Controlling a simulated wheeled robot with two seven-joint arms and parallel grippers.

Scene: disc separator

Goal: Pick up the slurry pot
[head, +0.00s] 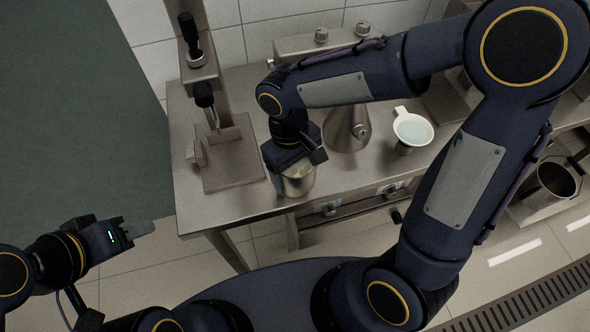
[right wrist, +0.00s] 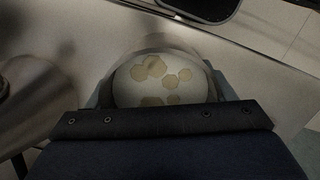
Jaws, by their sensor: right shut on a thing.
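The slurry pot (head: 299,184) is a small metal pot near the front edge of the steel bench, in the head view. My right gripper (head: 297,167) is over it and shut on it. In the right wrist view the slurry pot (right wrist: 160,82) sits between the fingers, with pale contents and several tan patches inside. Whether its base touches the bench is hard to tell. My left gripper (head: 137,229) is off to the left, away from the bench, and seems empty. Its finger gap is not clear.
The steel bench (head: 240,204) holds a press-like stand (head: 228,165) on the left, a conical metal vessel (head: 346,130) behind the pot, and a white-rimmed cup (head: 413,128) with pale liquid to the right. Another metal pot (head: 553,183) is at far right.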

